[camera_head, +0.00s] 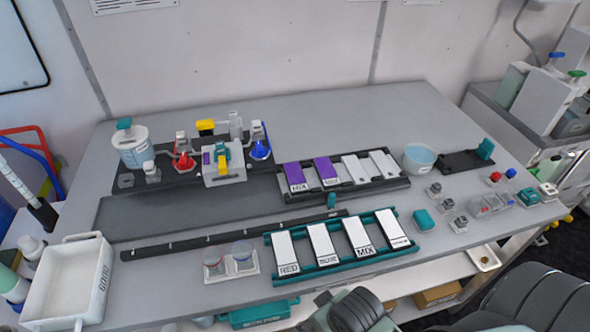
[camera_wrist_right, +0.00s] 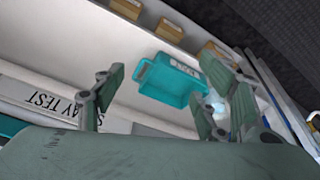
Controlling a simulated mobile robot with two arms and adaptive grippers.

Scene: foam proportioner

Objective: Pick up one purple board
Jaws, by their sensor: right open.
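Two purple boards stand side by side in the left part of the dark back rack (camera_head: 348,190) in the head view. The left purple board (camera_head: 295,175) has a white lower label that seems to read MIX. The right purple board (camera_head: 325,168) also has a white lower label, too small to read surely. My right gripper (camera_wrist_right: 168,88) shows in the right wrist view with its fingers spread apart and nothing between them. It is away from the boards, which are not in that view. My left gripper is not in view.
White boards fill the rest of the back rack. A teal front rack (camera_head: 335,262) holds several white boards. A water bowl (camera_head: 419,158) stands right of the back rack. A teal bin (camera_wrist_right: 168,80) lies beyond my right gripper.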

